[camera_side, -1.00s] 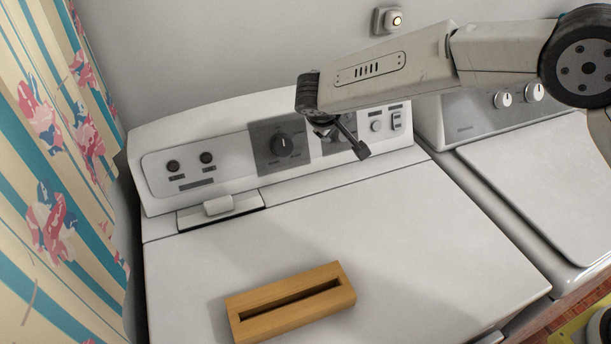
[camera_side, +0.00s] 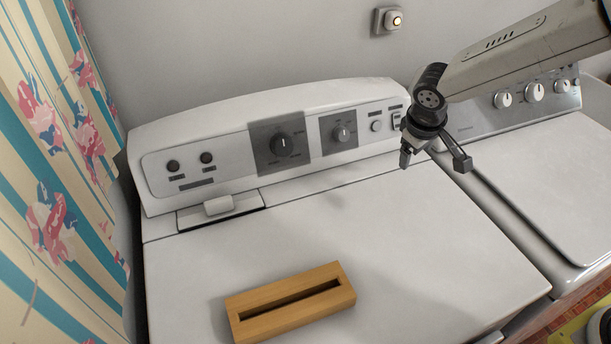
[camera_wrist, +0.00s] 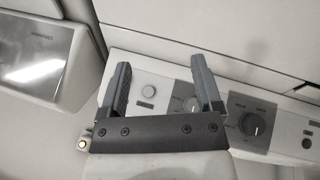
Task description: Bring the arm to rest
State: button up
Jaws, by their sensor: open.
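My gripper (camera_side: 434,163) is open and empty in the side view. It hangs in the air in front of the right end of the washer's control panel (camera_side: 225,160), above the white machine top. In the wrist view my gripper (camera_wrist: 160,90) shows two dark fingers spread apart, with nothing between them. The control panel with its knobs (camera_wrist: 250,124) lies behind the fingers there.
A wooden block with a long slot (camera_side: 290,302) lies on the front of the white washer top (camera_side: 400,260). A second machine (camera_side: 545,180) stands at the right. A floral curtain (camera_side: 50,170) hangs at the left.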

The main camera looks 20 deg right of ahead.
jog(key=s+d+f+m+y, duration=0.1)
jog(key=s+d, duration=0.2)
jog(key=s, duration=0.5)
jog(key=s+d+m+y, duration=0.1)
jog(key=s+d, duration=0.3)
jog(key=s, duration=0.4)
jog(key=shift+s+f+m+y, duration=0.25)
jog(key=shift+f+m+y, duration=0.1)
jog(key=shift+m, duration=0.15)
